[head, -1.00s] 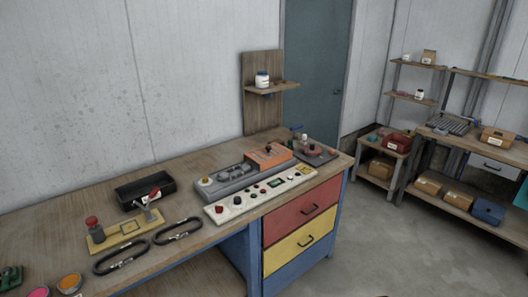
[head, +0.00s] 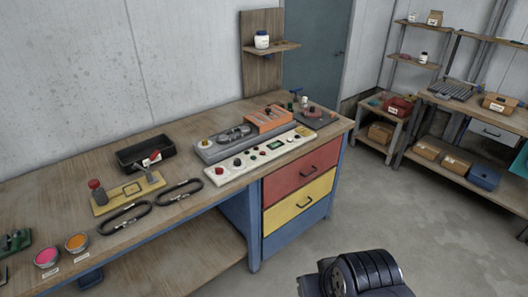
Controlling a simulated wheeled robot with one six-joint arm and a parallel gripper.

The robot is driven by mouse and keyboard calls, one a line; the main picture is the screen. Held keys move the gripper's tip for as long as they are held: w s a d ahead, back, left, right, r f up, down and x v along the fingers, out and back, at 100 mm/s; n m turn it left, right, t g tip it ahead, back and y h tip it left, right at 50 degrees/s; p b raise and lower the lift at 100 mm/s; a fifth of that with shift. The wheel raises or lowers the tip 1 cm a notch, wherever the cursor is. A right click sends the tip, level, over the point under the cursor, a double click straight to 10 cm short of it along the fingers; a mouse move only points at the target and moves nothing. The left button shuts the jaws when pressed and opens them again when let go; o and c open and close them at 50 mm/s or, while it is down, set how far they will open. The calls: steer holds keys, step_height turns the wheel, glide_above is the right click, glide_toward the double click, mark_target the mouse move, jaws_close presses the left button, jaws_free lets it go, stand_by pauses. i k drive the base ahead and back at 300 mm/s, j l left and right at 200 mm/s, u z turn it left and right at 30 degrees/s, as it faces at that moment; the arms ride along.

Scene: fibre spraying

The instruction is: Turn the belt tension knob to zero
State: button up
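A cream control panel (head: 240,174) lies along the front of the bench, above the drawers. It carries several knobs and buttons, including a red knob (head: 220,170), a black knob (head: 237,162) and a small green display (head: 277,145). The labels are too small to read, so I cannot tell which knob is the belt tension knob or where it points. My gripper is not in view; only a dark ribbed part of my arm shows at the bottom, well apart from the panel.
A grey unit (head: 207,152) and an orange box (head: 268,118) sit behind the panel. A black tray (head: 130,158), a yellow plate with levers (head: 106,205) and two black loops (head: 125,217) lie to the left. The floor right of the red drawer (head: 305,174) is clear.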

mark_target(236, 163)
steer(key=i+j, duration=0.1)
steer(key=i, duration=0.5)
steer(key=i+j, duration=0.1)
steer(key=i, duration=0.55)
steer(key=i+j, duration=0.1)
steer(key=i, duration=0.5)
